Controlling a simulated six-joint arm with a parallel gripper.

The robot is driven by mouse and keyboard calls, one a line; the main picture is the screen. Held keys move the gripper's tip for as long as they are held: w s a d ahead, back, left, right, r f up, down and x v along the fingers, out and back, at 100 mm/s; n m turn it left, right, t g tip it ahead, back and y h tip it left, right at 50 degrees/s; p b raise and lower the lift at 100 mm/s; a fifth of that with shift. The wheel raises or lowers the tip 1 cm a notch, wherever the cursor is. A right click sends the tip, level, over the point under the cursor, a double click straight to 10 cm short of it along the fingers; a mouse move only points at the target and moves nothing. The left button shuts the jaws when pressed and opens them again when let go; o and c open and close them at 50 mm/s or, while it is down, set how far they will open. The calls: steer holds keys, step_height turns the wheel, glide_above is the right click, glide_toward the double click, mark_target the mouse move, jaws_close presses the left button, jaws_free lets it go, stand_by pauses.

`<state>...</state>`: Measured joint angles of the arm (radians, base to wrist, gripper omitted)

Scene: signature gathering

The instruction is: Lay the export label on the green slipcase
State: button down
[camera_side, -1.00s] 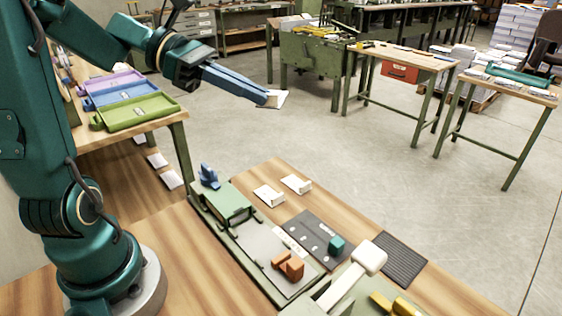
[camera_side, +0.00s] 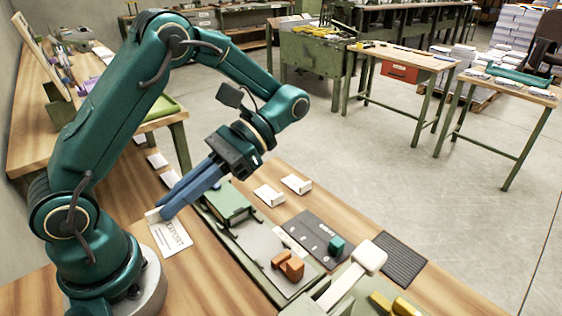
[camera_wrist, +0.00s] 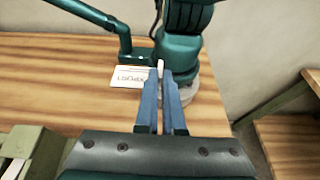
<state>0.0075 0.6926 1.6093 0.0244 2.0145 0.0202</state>
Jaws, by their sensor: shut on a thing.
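My gripper (camera_side: 165,212) points down and to the left above the wooden bench, beside my base. It is shut on the upright white tab of the export label (camera_side: 172,237), a white card with EXPORT printed on it. The label also shows in the wrist view (camera_wrist: 128,77), just past the fingertips (camera_wrist: 162,75). It is level and low over the bench; I cannot tell if it touches. A green open case (camera_side: 166,112), probably the green slipcase, lies on the side table at the back left, partly hidden behind my arm.
A green-framed press (camera_side: 228,203) stands right of the gripper, with orange blocks (camera_side: 289,265) on its bed. Two white cards (camera_side: 268,195) lie beyond it. A dark board (camera_side: 315,236) holds a teal block. Bare wood lies in front of the label.

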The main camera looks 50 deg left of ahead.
steer(key=w+a+r+m+t+y, duration=0.2)
steer(key=w+r+m+t+y, duration=0.35)
steer(key=m+t, duration=0.45)
steer(key=w+a+r+m+t+y, duration=0.2)
steer(key=w+r+m+t+y, duration=0.45)
steer(key=m, duration=0.55)
steer(key=t, duration=0.2)
glide_above(247, 207)
step_height(247, 207, down, 13)
steer(key=shift+f, duration=3.9)
steer(key=shift+f, duration=0.5)
steer(key=c, duration=0.9)
jaws_free()
steer(key=shift+c, duration=0.2)
